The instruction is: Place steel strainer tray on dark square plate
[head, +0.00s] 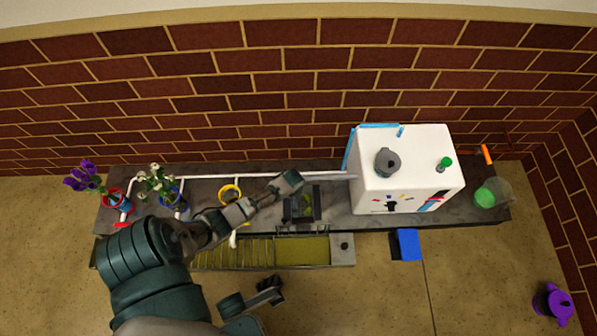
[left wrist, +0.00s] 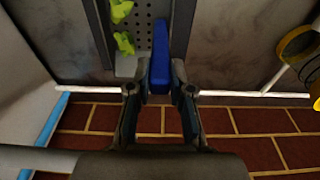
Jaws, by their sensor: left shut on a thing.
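The steel strainer tray (left wrist: 148,28) is a perforated grey tray with a blue handle (left wrist: 160,65) and light green pieces on it, seen at the top of the left wrist view. My left gripper (left wrist: 160,72) is shut on the blue handle. In the head view my left gripper (head: 289,183) is at the back left of a dark square shape (head: 290,207) with green pieces over it, which looks like the dark square plate. Whether the tray touches the plate, I cannot tell. My right gripper (head: 268,288) is low in the head view, apart from the bench; its fingers are unclear.
A white box (head: 425,165) with a grey round object (head: 388,162) stands close right of the plate. A yellow ring (head: 229,191) is to the left. A slatted trough (head: 262,252) runs along the front. Flower vases stand far left, a green-filled jar (head: 486,197) far right.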

